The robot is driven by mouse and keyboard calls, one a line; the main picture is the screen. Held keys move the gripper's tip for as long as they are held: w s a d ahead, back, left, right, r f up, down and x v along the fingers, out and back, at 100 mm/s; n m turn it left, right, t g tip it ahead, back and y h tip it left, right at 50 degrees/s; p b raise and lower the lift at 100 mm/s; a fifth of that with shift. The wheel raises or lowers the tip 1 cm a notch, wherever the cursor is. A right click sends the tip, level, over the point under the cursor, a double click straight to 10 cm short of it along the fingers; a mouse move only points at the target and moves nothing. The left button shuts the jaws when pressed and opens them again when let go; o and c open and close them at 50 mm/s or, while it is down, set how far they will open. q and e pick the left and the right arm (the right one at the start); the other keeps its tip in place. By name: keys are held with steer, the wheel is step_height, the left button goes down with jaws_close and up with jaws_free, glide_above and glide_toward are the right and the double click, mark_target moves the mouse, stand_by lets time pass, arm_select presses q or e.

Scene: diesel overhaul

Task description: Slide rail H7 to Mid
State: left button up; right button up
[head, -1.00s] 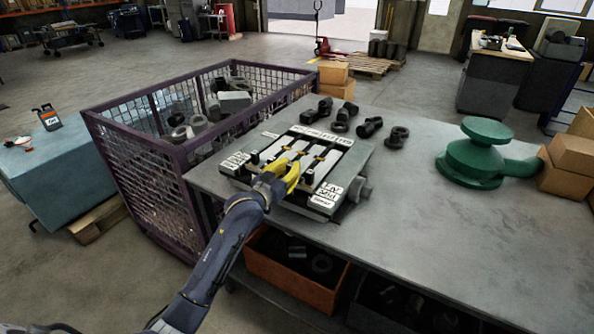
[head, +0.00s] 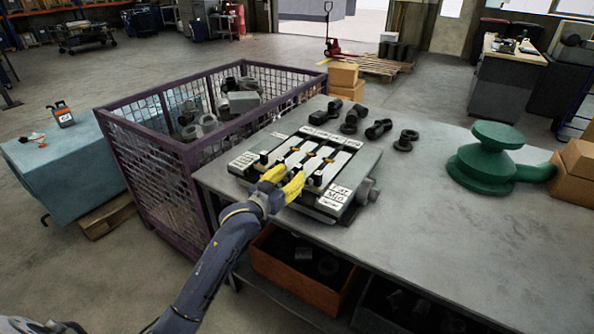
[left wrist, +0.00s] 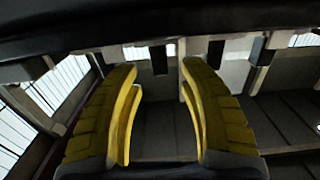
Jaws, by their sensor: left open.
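A flat grey fixture (head: 365,160) with several parallel light rails (head: 325,153) and dark knobs lies on the workbench. A white label on its right front reads "Far" and "Mid" (head: 340,194), with a smaller line below. The rails' own labels are too small to read, so I cannot tell which is H7. My left gripper (head: 286,180), yellow-fingered, is at the fixture's front edge, open. In the left wrist view its two fingers (left wrist: 160,68) stand apart, with a dark peg (left wrist: 159,58) beyond, between the tips. I see no contact. My right gripper is out of view.
Several dark machined parts (head: 378,128) lie behind the fixture. A green valve-like part (head: 490,165) and cardboard boxes stand at the right. A purple mesh crate (head: 165,165) adjoins the bench's left side. The bench top (head: 440,225) at front right is clear.

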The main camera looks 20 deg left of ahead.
arm_select(q)
steer(key=v, duration=0.7)
steer(key=shift+s, duration=0.25)
